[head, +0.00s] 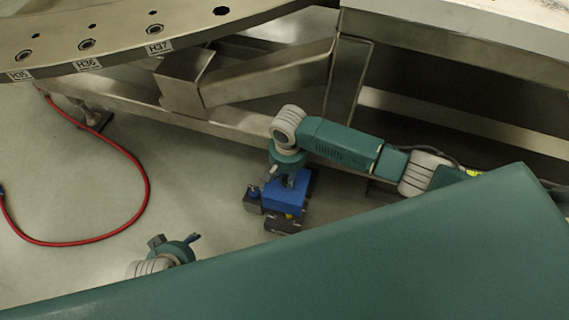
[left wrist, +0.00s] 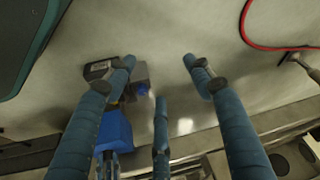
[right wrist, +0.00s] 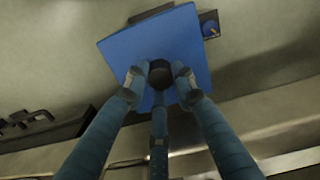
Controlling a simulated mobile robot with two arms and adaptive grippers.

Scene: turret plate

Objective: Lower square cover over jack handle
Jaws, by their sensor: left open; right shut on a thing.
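The square cover (head: 286,197) is a blue plate in the head view, below my right gripper (head: 288,179). In the right wrist view my right gripper (right wrist: 160,74) is shut on the dark round knob (right wrist: 160,76) in the middle of the blue cover (right wrist: 185,32). The cover's edge also shows in the left wrist view (left wrist: 115,130). I cannot make out the jack handle; the cover may hide it. I cannot tell the gap beneath the cover. My left gripper (head: 192,240) is open and empty, to the left of the cover; its spread fingers show in the left wrist view (left wrist: 160,65).
A grey block with a blue knob (head: 254,196) stands left of the cover, and a dark part (head: 286,221) lies in front. The metal turret frame (head: 240,130) runs behind. A red hose (head: 147,185) lies on the floor at left. Open floor lies between.

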